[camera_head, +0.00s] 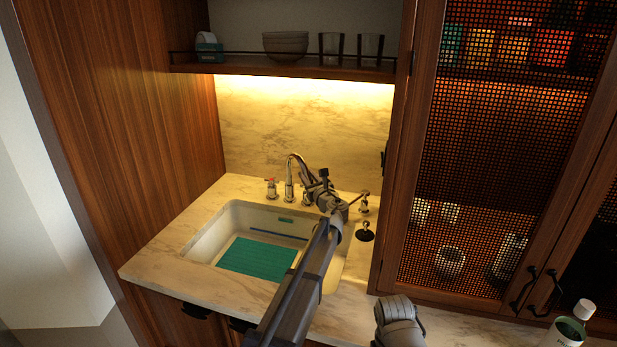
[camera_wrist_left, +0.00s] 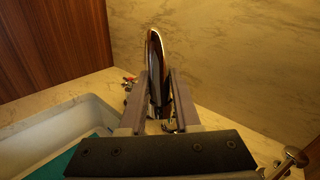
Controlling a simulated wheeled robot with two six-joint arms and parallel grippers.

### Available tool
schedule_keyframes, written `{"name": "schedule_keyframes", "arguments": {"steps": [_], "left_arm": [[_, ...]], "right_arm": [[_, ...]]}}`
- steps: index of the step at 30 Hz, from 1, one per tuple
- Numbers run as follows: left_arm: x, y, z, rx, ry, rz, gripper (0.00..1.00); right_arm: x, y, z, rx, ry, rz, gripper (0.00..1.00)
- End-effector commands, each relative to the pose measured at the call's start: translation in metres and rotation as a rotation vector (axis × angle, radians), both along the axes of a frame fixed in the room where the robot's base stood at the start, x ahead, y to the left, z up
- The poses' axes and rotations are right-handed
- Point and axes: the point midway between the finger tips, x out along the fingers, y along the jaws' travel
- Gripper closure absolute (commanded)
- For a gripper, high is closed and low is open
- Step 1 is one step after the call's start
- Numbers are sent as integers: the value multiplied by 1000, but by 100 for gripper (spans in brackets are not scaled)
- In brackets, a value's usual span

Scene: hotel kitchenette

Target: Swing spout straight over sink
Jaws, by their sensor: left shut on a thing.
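The chrome faucet spout (camera_head: 290,170) rises behind the sink and arches over to the right, toward my gripper, in the head view. My left gripper (camera_head: 308,172) is at the arch, shut on the spout. In the left wrist view the spout (camera_wrist_left: 156,62) stands between the two fingers of my left gripper (camera_wrist_left: 160,88). My gripper and arm hide the spout's tip and part of the basin. The white sink (camera_head: 205,238) lies below, with a teal mat (camera_head: 255,259) in it.
A red-marked tap handle (camera_head: 271,187) stands left of the spout, and another handle (camera_head: 364,202) stands right. A shelf (camera_head: 290,70) with bowls and glasses hangs above. A mesh-door cabinet (camera_head: 480,180) closes off the right side. The marble counter (camera_head: 165,258) left of the sink is clear.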

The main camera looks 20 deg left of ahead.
Motion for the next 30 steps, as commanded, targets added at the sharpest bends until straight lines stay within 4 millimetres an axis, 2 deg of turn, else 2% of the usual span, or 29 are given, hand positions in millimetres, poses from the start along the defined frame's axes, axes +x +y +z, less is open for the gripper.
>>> {"name": "schedule_keyframes", "arguments": {"steps": [12, 30], "left_arm": [[-29, 35, 0, 2, 1, -266, 100], [-42, 97, -1, 109, 49, -265, 100]], "right_arm": [[0, 0, 0, 0, 0, 0, 50], [0, 0, -3, 0, 0, 0, 50]]}}
